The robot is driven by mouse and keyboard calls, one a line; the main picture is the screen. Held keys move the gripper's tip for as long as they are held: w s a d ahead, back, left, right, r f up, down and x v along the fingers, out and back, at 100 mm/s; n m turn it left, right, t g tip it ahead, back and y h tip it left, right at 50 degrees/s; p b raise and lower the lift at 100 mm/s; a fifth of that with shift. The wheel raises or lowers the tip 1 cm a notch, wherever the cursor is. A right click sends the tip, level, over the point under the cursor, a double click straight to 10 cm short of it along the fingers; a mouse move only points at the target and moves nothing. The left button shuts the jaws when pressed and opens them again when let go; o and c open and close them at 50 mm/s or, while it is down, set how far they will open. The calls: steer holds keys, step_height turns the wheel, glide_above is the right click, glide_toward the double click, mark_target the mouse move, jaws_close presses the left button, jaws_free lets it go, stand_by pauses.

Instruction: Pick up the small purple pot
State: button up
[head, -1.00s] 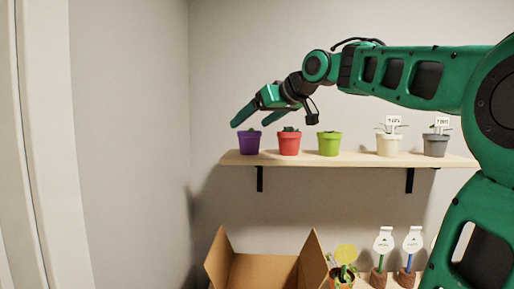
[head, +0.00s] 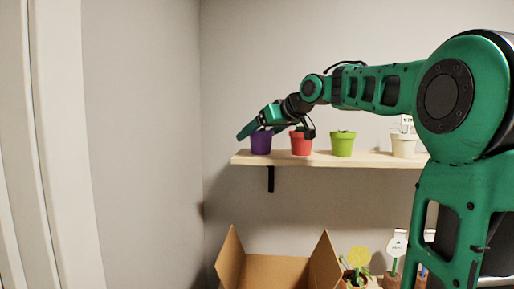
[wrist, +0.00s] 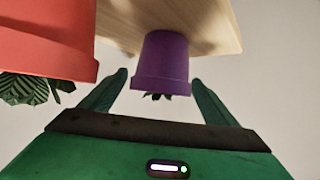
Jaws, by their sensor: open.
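The small purple pot (head: 261,143) stands upright at the left end of the wooden shelf (head: 330,160), with part of its rim behind my gripper. My gripper (head: 258,133) is open at the height of the pot's rim. In the wrist view the purple pot (wrist: 160,62) appears upside down, with dark leaves at its rim. The fingertips of my gripper (wrist: 159,77) show on either side of it, with visible gaps to the pot. Nothing is held.
A red pot (head: 301,144) stands close to the right of the purple one; it is large beside my finger in the wrist view (wrist: 45,45). A green pot (head: 342,145) and a white pot (head: 403,146) stand further right. An open cardboard box (head: 275,272) is below.

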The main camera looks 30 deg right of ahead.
steer(key=x, duration=0.3)
steer(key=c, duration=1.2)
